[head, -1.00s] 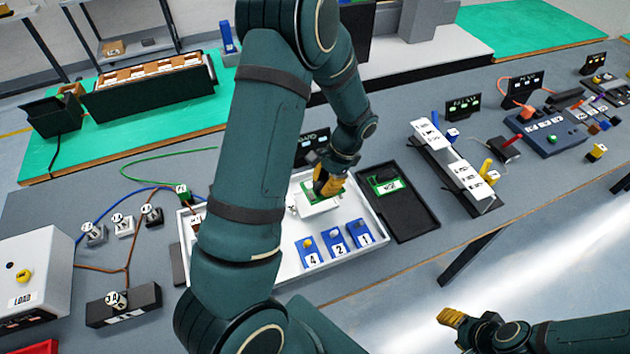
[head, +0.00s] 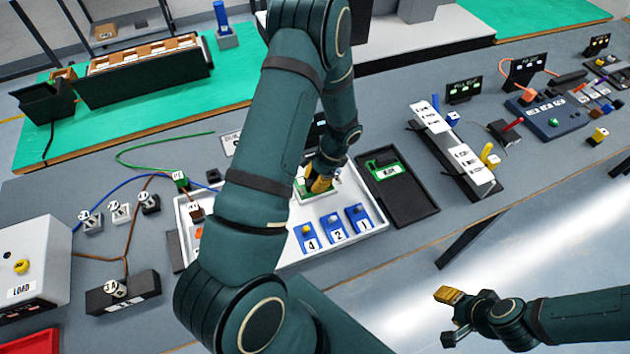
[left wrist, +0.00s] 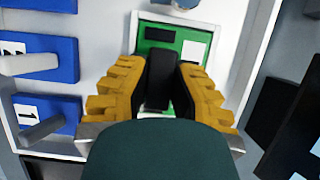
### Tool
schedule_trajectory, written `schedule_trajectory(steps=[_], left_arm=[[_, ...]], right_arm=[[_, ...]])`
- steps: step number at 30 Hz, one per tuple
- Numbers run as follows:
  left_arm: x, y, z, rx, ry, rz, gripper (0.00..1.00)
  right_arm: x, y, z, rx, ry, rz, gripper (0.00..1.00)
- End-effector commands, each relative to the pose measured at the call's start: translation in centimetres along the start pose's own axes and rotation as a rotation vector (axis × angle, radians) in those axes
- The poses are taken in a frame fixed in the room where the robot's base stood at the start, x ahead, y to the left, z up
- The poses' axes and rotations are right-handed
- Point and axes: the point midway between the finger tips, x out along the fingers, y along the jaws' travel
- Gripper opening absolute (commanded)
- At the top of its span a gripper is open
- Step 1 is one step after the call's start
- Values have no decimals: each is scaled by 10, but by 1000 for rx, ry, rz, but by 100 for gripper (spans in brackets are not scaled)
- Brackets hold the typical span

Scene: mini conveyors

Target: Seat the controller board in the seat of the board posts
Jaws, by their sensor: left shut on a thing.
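My left gripper (head: 320,184) is shut on a black block-like part at the green controller board (left wrist: 177,40), over the white tray. In the left wrist view the board, with a dark panel and a white square, lies beyond the yellow fingers. A white border shows around its far end. The board posts and the board's underside are hidden, so I cannot tell whether it rests in the seat. My right gripper (head: 449,297) hangs away from the table at the lower right; its opening is unclear.
The white tray (head: 283,262) also holds several blue numbered blocks (head: 333,228). A black tray (head: 412,208) with another green board (head: 386,168) stands close on the right. Cables and a white LOAD box (head: 32,262) are on the left.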

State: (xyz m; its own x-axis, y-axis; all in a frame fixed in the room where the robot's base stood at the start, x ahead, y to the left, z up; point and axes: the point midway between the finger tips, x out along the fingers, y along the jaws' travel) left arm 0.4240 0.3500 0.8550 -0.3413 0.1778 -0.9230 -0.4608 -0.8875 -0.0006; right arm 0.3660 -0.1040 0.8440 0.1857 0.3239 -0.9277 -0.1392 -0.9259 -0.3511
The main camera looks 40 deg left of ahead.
Motion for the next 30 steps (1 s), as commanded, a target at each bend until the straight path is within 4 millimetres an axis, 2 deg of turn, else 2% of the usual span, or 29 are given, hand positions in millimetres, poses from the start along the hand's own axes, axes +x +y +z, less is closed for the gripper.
schedule_trajectory(steps=[12, 13, 14, 15, 25, 30], left_arm=[[7, 0, -3, -1, 1, -1, 0], [6, 0, -3, -1, 1, 0, 31], [6, 0, -3, -1, 1, 0, 41], [6, 0, -3, -1, 1, -1, 44], [3, 0, -2, -1, 1, -1, 44], [-15, -1, -2, -1, 3, -3, 44]], right_arm=[[4, 1, 0, 0, 0, 1, 47], [4, 1, 0, 0, 0, 1, 47], [4, 1, 0, 0, 0, 1, 47], [3, 1, 0, 0, 0, 1, 47], [1, 0, 0, 0, 0, 0, 47], [-2, -1, 0, 0, 0, 0, 47]])
